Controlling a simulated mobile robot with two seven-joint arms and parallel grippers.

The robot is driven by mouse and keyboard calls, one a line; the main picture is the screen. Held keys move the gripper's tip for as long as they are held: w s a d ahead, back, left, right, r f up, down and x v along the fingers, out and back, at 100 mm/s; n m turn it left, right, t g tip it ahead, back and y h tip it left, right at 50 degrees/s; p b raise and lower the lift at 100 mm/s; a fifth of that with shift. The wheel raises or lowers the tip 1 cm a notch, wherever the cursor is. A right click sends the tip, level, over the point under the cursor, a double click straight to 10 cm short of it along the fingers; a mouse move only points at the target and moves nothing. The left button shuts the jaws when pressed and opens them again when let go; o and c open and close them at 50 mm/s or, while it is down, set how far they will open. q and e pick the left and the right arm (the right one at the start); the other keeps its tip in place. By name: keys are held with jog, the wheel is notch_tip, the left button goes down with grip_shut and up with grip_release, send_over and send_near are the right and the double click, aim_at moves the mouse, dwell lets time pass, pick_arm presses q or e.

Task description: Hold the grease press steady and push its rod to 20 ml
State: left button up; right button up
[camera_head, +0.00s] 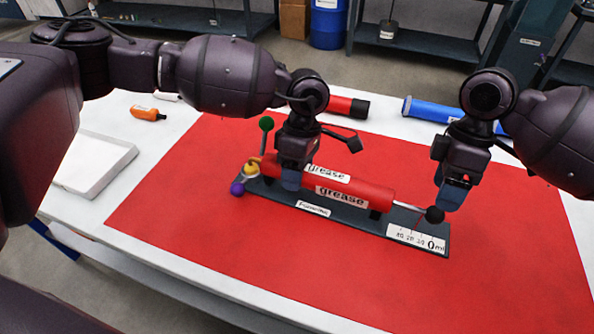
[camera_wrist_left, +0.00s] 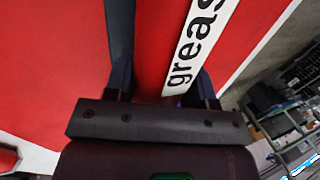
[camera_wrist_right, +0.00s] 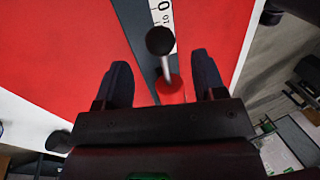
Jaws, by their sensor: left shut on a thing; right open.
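The grease press (camera_head: 375,193) is a red tube labelled "grease", lying on a dark base (camera_head: 290,200) on the red mat. Its thin metal rod (camera_head: 408,207) sticks out at the right and ends in a black knob (camera_head: 434,214), above a white scale (camera_head: 415,239) near the 0 ml end. My left gripper (camera_head: 292,180) is shut on the tube's left part; the tube also shows between its fingers in the left wrist view (camera_wrist_left: 160,60). My right gripper (camera_head: 452,195) is open, above and beside the knob. In the right wrist view the knob (camera_wrist_right: 160,40) shows ahead, between the fingers' lines.
Green, yellow and purple balls (camera_head: 237,188) sit on the press's left end. A white tray (camera_head: 92,163) and an orange bottle (camera_head: 147,114) lie at the left. A red tube (camera_head: 347,106) and a blue tube (camera_head: 432,110) lie at the back. The front of the red mat is clear.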

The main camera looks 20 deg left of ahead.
aim_at(436, 213)
jog(key=shift+x, duration=3.05)
jog(key=shift+c, duration=0.5)
jog(key=c, duration=0.9)
jog(key=shift+o, duration=0.2)
jog(key=shift+a, duration=0.2)
jog(key=shift+d, duration=0.1)
jog(key=shift+d, duration=0.15)
jog(key=o, duration=1.1)
